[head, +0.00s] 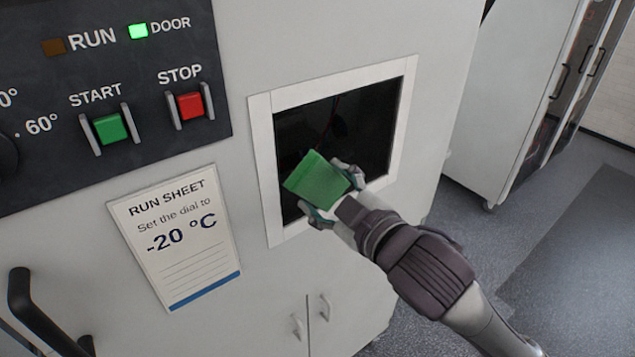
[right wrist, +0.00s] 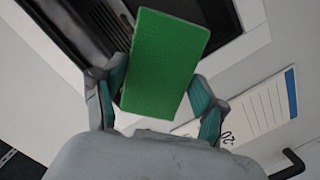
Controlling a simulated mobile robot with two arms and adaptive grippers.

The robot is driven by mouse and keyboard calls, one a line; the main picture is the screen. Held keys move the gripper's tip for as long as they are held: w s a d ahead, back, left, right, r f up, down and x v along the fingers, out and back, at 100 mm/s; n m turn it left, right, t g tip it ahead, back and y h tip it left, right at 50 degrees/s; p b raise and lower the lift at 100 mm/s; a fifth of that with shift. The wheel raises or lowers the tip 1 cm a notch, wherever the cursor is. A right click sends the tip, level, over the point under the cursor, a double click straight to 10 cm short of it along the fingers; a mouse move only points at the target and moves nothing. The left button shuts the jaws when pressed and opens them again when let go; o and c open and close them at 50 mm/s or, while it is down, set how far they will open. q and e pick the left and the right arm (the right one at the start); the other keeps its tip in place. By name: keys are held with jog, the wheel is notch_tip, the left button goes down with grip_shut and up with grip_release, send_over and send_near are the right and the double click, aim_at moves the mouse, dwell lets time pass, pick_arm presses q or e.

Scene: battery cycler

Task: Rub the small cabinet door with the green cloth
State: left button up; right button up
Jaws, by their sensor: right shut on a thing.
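The green cloth (head: 316,181) is a flat, folded rectangle. My right gripper (head: 330,195) is shut on it, with a finger at each side; the cloth also shows between the fingers in the right wrist view (right wrist: 165,62). In the head view the cloth lies in front of the lower left part of a dark, white-framed square opening (head: 365,122) in the cabinet front. I cannot tell whether the cloth touches anything there. A pair of small cabinet doors with handles (head: 325,308) is low on the cabinet, below the gripper. My left gripper is not in view.
A dark control panel (head: 150,70) has a green START button (head: 110,128), a red STOP button (head: 190,105) and a lit green DOOR lamp (head: 138,31). A run sheet (head: 178,240) hangs below it. A black handle (head: 35,310) is at lower left. Open floor (head: 560,220) lies right.

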jog(key=shift+w+d, duration=0.15)
jog(key=shift+w, duration=0.05)
jog(key=shift+s+d, duration=0.1)
jog(key=shift+s, duration=0.35)
jog(key=shift+s+d, duration=0.85)
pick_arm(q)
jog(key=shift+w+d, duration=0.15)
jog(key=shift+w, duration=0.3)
pick_arm(e)
jog(key=shift+a, duration=0.1)
